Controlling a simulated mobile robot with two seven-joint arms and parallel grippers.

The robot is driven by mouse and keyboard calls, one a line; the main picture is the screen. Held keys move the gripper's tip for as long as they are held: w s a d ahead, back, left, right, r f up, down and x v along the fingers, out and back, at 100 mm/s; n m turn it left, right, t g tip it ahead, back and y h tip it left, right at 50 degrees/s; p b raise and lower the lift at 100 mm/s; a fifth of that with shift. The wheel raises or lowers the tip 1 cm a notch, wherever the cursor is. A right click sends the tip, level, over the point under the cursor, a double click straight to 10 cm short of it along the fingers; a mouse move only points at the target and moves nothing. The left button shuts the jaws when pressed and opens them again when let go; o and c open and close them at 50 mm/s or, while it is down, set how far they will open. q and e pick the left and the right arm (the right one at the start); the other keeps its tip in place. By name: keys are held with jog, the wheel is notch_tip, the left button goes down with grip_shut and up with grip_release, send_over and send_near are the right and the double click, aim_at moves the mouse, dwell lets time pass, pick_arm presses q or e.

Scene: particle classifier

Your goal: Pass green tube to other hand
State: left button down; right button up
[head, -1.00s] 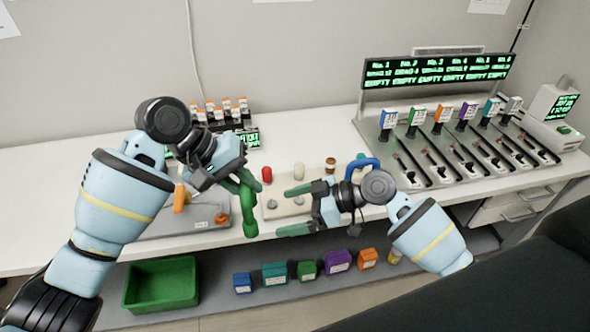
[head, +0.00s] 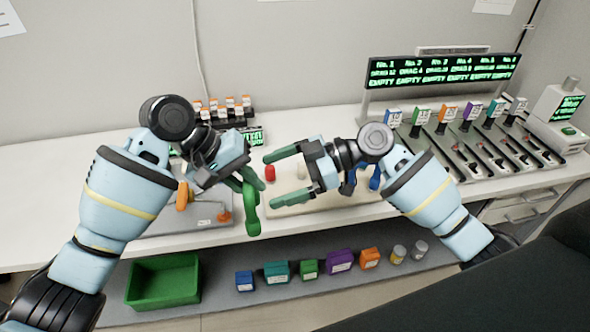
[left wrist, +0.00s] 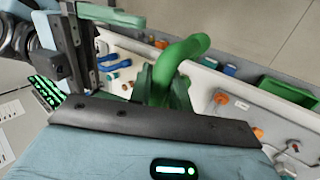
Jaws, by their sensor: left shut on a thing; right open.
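The green tube (head: 250,207) is a curved piece hanging from my left gripper (head: 244,180), which is shut on it above the front edge of the counter. In the left wrist view the green tube (left wrist: 172,66) rises from between the fingers and bends to the right. My right gripper (head: 282,177) is open and empty, with its green fingers pointing left towards the tube. A gap separates its fingertips from the tube. In the left wrist view a green finger of my right gripper (left wrist: 112,15) shows at the upper left.
A pale tray (head: 292,208) with a red piece (head: 270,173) lies behind and under my right gripper. A grey panel with orange handles (head: 183,196) is at left. Below are a green bin (head: 163,283) and several coloured boxes. A dispenser rack (head: 450,140) stands at right.

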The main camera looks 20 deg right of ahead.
aim_at(251, 198)
jog(key=x, duration=0.8)
jog(key=shift+a, duration=0.15)
jog(key=c, duration=0.6)
pick_arm(q)
jog(key=c, duration=1.2)
grip_release()
jog(key=shift+c, duration=0.2)
pick_arm(e)
jog(key=shift+c, duration=0.7)
pick_arm(q)
jog(key=shift+d+r, duration=0.1)
jog(key=shift+s+d, duration=0.1)
pick_arm(e)
jog(key=shift+f, duration=0.1)
pick_arm(q)
jog(key=shift+r, duration=0.1)
pick_arm(e)
jog(key=shift+a, duration=0.1)
pick_arm(q)
jog(key=v, duration=1.2)
jog(key=shift+a, duration=0.3)
jog(key=shift+f, duration=0.3)
